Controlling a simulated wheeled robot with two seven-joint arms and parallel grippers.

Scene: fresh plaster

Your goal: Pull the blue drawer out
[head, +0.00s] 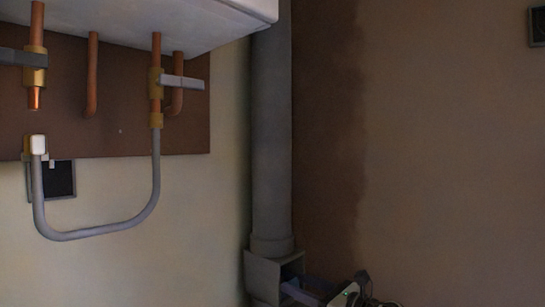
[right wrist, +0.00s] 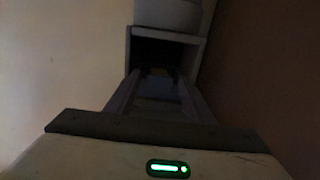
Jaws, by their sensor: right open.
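A grey open-fronted box (head: 264,277) stands at the foot of the grey vertical pipe. A dark bluish surface (head: 291,271), likely the blue drawer, shows faintly in its opening. My right gripper (head: 293,289) is in front of the box, its two fingers apart and pointing at it. In the right wrist view the box (right wrist: 198,52) is straight ahead with a dark opening. The fingers (right wrist: 157,82) reach towards it from both sides, with a dim surface between them. Contact with the drawer cannot be told. My left gripper is not seen.
The grey pipe (head: 270,140) rises above the box in the wall corner. A white unit (head: 150,18), copper pipes (head: 92,75) and a looped grey hose (head: 100,232) are at the left. The brown wall (head: 450,160) at the right is bare apart from a small dark vent.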

